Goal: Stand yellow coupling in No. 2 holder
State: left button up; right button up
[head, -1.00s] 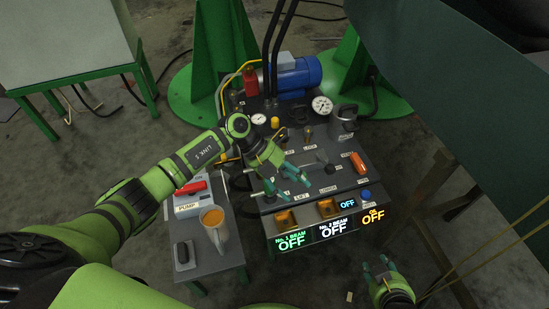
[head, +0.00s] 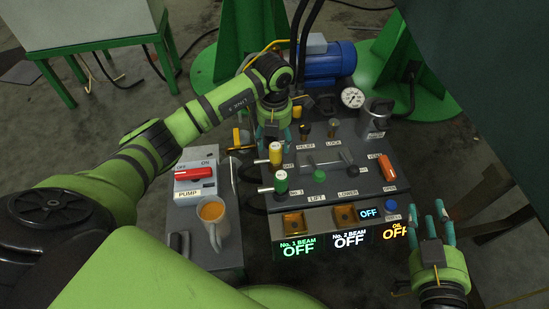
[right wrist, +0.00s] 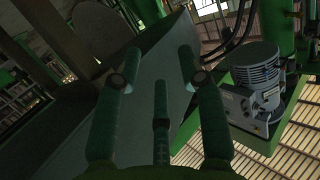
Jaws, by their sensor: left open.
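A yellow coupling (head: 275,153) with a pale top stands upright at the left side of the dark control panel, with a hose end at its left. A green coupling (head: 281,181) stands just in front of it, by a small tag whose text looks like No. 1. The tag beside the yellow one is too small to read surely, so I cannot tell which holder it is in. My left gripper (head: 273,138) is open, fingers down, right behind and above the yellow coupling; contact is unclear. My right gripper (head: 436,222) is open and empty at the panel's right front; its spread fingers fill the right wrist view (right wrist: 160,95).
A side table (head: 226,250) at left bears a mug (head: 212,222) and the red-handled PUMP switch (head: 195,174). Levers, a gauge (head: 352,97), a metal jug (head: 377,115) and an orange valve handle (head: 386,168) crowd the panel. Lit beam signs (head: 298,248) read OFF.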

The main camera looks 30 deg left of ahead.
aim_at(275, 146)
pick_arm(q)
notch_tip(275, 146, down, 3)
jog(key=shift+d+f+b, duration=0.1)
jog(key=shift+b, duration=0.4)
jog(key=shift+f, duration=0.15)
grip_shut()
pick_arm(e)
notch_tip(275, 146, up, 7)
jog(key=a+n+t+y, duration=0.1)
jog(key=a+t+y, duration=0.1)
jog(key=t, duration=0.1)
jog(key=shift+r+t, duration=0.15)
jog(key=shift+t, duration=0.25)
